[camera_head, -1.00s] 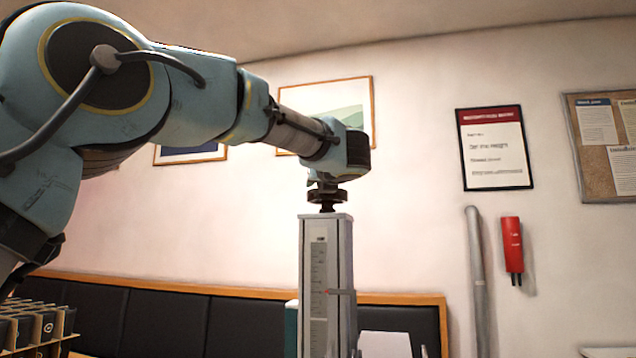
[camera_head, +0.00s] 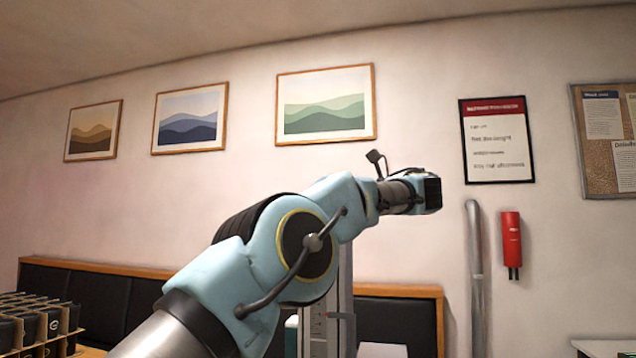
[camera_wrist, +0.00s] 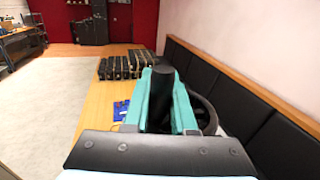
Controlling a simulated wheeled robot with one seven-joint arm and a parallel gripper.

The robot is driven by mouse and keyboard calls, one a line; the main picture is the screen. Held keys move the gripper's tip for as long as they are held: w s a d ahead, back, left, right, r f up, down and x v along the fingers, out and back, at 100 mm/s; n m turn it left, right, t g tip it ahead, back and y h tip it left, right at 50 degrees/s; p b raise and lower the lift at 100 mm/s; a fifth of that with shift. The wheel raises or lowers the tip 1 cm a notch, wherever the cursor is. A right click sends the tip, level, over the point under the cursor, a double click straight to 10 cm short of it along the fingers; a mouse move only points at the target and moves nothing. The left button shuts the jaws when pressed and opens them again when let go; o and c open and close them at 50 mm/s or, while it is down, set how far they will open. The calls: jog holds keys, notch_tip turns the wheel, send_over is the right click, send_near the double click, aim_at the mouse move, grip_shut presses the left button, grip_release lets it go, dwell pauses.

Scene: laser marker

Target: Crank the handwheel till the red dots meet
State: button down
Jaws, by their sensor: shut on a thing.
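In the wrist view my gripper (camera_wrist: 165,72) has its teal fingers closed around a black upright cylinder (camera_wrist: 160,98), which looks like the handle of the handwheel. A curved black rim (camera_wrist: 209,112), apparently the handwheel, shows just right of the fingers. In the head view the tall grey column (camera_head: 346,285) with a scale strip and a small reddish pointer (camera_head: 341,316) stands behind my arm. My arm hides the column's top, and my fingers do not show there. I cannot make out the red dots in either view.
A small blue item (camera_wrist: 121,109) lies on the wooden surface. A dark padded bench back (camera_head: 400,322) runs along the wall. Floor is clear at left.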

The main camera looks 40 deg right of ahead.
jog(key=shift+r+n+g+y+p, duration=0.1)
jog(key=shift+n+g+y+p, duration=0.2)
jog(key=shift+n+y+p, duration=0.35)
jog(key=c, duration=0.7)
grip_release()
jog(key=shift+c, duration=0.2)
jog(key=shift+s, duration=0.15)
jog(key=p+v, duration=0.3)
jog(key=v, duration=0.2)
jog(key=shift+s+d+r, duration=0.15)
jog(key=shift+s+d, duration=0.1)
jog(key=shift+s+d+f+p, duration=0.1)
jog(key=shift+s+p, duration=0.1)
jog(key=shift+s, duration=0.2)
jog(key=shift+s+d+f+p, duration=0.15)
jog(key=shift+s+p, duration=0.05)
jog(key=shift+s, duration=0.15)
